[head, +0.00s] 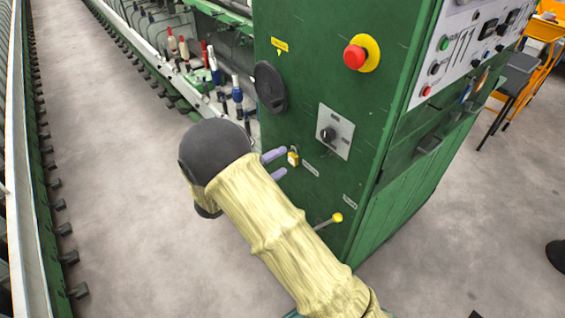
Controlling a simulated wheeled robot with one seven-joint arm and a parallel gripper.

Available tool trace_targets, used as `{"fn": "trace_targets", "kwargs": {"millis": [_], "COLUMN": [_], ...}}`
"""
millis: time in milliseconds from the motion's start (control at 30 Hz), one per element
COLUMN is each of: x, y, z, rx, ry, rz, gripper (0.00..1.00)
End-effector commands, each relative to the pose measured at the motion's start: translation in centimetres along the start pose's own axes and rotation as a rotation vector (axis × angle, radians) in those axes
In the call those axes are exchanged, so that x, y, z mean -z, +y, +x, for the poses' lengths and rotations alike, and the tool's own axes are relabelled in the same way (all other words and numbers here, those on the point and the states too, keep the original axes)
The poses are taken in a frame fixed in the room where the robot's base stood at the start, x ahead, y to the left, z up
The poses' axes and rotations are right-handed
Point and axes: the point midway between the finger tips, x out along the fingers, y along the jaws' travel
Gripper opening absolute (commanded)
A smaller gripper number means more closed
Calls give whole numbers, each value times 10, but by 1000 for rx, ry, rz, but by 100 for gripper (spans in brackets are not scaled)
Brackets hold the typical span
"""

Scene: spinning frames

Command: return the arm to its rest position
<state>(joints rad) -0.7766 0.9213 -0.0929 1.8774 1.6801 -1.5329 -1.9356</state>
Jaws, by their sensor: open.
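My arm, in a pale yellow sleeve, reaches up from the bottom of the head view to a dark rounded wrist. My gripper (277,164) points right, toward the front of the green machine cabinet (300,80). Its two lilac fingers are apart, and I see nothing between them. A small brass padlock (293,158) shows just beyond the upper fingertip. I cannot tell whether the finger touches it.
The cabinet carries a red emergency button (355,56), a rotary switch (328,134) and a yellow-knobbed lever (337,217) close to my sleeve. Bobbins (184,48) line the frame behind. The aisle floor (110,180) at left is clear. A dark stool (515,75) stands at right.

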Motion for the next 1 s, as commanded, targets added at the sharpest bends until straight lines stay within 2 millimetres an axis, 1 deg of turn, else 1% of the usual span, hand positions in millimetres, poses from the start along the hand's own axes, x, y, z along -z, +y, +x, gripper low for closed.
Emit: {"fn": "trace_targets", "kwargs": {"millis": [367, 467, 567, 700, 800, 900, 1000], "x": [0, 4, 11, 24, 28, 26, 16], "y": [0, 2, 6, 14, 20, 24, 27], "z": [1, 8, 23, 50, 62, 68, 68], "rx": [2, 24, 88, 254, 405, 565, 732], "ry": [3, 26, 85, 210, 289, 344, 368], "rz": [3, 40, 131, 330, 469, 582, 671], "gripper": [64, 64, 64, 64, 64, 64, 64]}}
